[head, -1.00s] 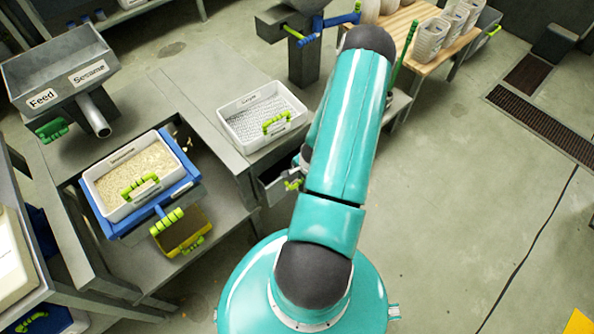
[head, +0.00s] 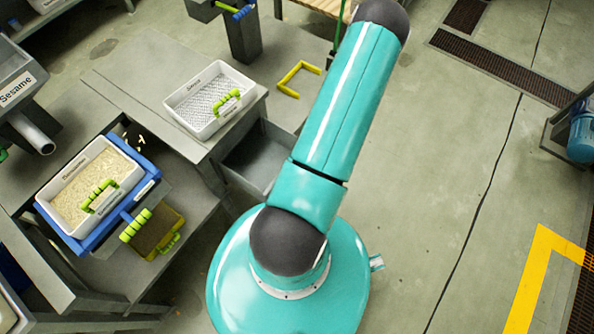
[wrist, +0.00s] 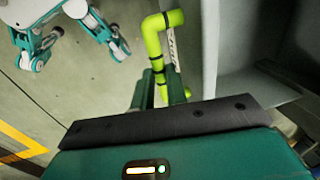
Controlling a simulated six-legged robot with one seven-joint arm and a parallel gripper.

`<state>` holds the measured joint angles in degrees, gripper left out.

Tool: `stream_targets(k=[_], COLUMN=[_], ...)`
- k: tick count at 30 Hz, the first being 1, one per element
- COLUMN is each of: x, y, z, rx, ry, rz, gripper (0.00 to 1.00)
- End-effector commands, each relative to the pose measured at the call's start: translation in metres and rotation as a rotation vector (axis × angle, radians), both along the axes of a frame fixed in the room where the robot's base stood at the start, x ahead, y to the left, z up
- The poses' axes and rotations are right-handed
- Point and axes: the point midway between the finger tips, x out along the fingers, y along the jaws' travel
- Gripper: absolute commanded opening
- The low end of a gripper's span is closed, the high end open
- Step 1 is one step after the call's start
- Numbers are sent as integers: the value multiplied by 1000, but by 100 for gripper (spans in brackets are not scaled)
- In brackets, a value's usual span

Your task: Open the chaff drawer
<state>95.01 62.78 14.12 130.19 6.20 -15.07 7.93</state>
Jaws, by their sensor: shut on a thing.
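The chaff drawer (head: 256,162) is a grey open box under the table in the head view, pulled out so its inside shows. Its front is mostly hidden by my teal arm. In the wrist view a lime-green bar handle (wrist: 154,45) stands beside a narrow white label, its lettering hard to read. My gripper (wrist: 160,88) has its dark green fingers closed on the lower end of this handle. The gripper is hidden in the head view. A pale grey panel (wrist: 240,35) rises just right of the handle in the wrist view.
A white tray (head: 188,118) with a green handle sits on the table above the drawer. Another tray (head: 62,222) of pale material rests on a blue frame at left, above a yellow drawer (head: 172,222). The floor (head: 430,180) right of my arm is open.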

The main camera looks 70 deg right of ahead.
Motion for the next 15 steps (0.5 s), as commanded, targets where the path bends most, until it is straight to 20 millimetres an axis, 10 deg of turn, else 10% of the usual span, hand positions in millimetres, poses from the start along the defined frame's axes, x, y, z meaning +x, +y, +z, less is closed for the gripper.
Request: stream_targets(k=[3,7,15], x=[1,0,0], y=[-1,-1,0], z=[1,1,1], rx=[-1,-1,-1], ry=[-1,-1,0], rz=[1,1,0], gripper=[0,36,36])
